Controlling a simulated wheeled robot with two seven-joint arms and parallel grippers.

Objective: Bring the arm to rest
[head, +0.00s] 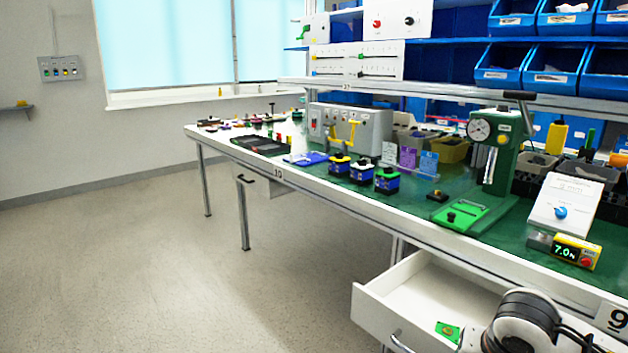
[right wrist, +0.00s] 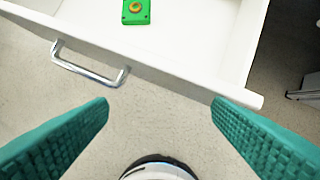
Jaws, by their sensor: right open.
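My right gripper (right wrist: 160,106) is open and empty in the right wrist view, its two teal ridged fingers wide apart over the floor. The front of an open white drawer (right wrist: 195,62) with a metal handle (right wrist: 88,64) lies beyond the fingertips; I see no contact. In the head view part of my right arm shows at the bottom right, in front of the open drawer (head: 408,290); its fingers are not visible there. A white sloped box with a blue rotary knob (head: 561,213) stands on the bench at the right. My left gripper is not in view.
A green block with an orange ring (right wrist: 136,11) lies in the drawer. A yellow display box (head: 574,252) reading about 7.0 sits near the bench edge. A green press (head: 497,150) stands left of the knob box. The floor at left is clear.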

